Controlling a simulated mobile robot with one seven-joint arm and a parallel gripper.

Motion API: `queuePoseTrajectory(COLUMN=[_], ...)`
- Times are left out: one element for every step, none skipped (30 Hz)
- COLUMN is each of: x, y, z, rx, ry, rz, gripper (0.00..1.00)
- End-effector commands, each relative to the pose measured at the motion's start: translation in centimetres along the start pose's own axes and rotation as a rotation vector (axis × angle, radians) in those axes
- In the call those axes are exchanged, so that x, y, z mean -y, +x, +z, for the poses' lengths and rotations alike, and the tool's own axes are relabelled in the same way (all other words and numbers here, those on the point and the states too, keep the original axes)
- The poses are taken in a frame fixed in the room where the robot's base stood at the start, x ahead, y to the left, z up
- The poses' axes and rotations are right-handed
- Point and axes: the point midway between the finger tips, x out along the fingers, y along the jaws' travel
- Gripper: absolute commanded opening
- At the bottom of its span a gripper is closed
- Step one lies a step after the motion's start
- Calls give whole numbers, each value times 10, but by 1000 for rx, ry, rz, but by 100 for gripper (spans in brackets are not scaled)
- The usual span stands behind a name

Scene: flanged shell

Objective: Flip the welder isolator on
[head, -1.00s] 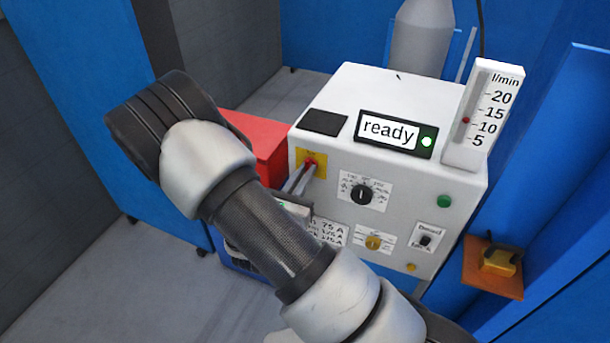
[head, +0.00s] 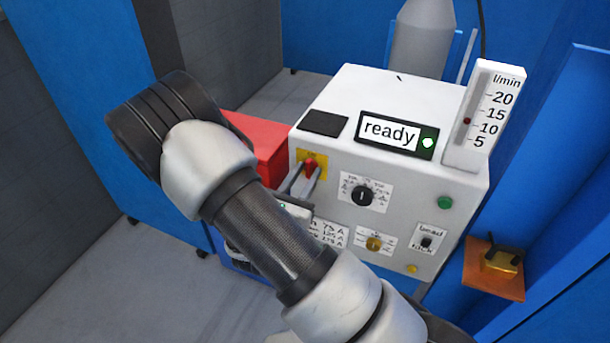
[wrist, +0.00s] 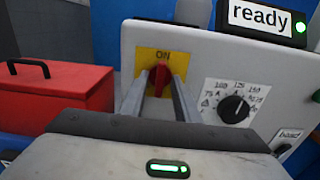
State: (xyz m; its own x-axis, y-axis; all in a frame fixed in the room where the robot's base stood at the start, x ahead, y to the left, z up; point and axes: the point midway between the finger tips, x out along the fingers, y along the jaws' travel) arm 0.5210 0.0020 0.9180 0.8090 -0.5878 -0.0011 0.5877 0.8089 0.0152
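The welder isolator is a red rotary handle (head: 310,167) on a yellow plate at the upper left of the white welder's front. In the wrist view the handle (wrist: 160,78) stands upright, pointing at the "ON" label above it. My gripper (wrist: 162,76) has its two fingers on either side of the handle, with a small gap showing around it, so it looks open. In the head view the gripper (head: 308,172) is partly hidden behind my arm.
The welder's display (head: 390,132) reads "ready" beside a lit green lamp. A black dial (head: 362,196) is to the isolator's right, and a flow gauge (head: 483,115) stands at the right. A red box (wrist: 55,95) with a black handle is close on the left.

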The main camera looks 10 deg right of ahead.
Motion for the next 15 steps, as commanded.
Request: queuePoseTrajectory(x=[0,0,-1,-1,-1,-1,-1,-1,-1,-2,-2,-2,-1,-2,-1], y=[0,-1,-3,-5,-8,-14,-18,-24,-32,-39,-46,-56,-64,-72,-82], z=[0,0,0,0,0,0,0,0,0,0,0,0,0,0,0], rx=[0,0,0,0,-1,-1,-1,-1,-1,-1,-2,-2,-1,-2,-2], ry=[0,0,0,0,0,0,-1,-1,-1,-1,-1,-1,-2,-1,-1], rz=[0,1,1,2,2,2,3,4,5,5,5,6,6,6,5], gripper=[29,29,29,29,29,29,29,29,29,29,29,29,29,29,29])
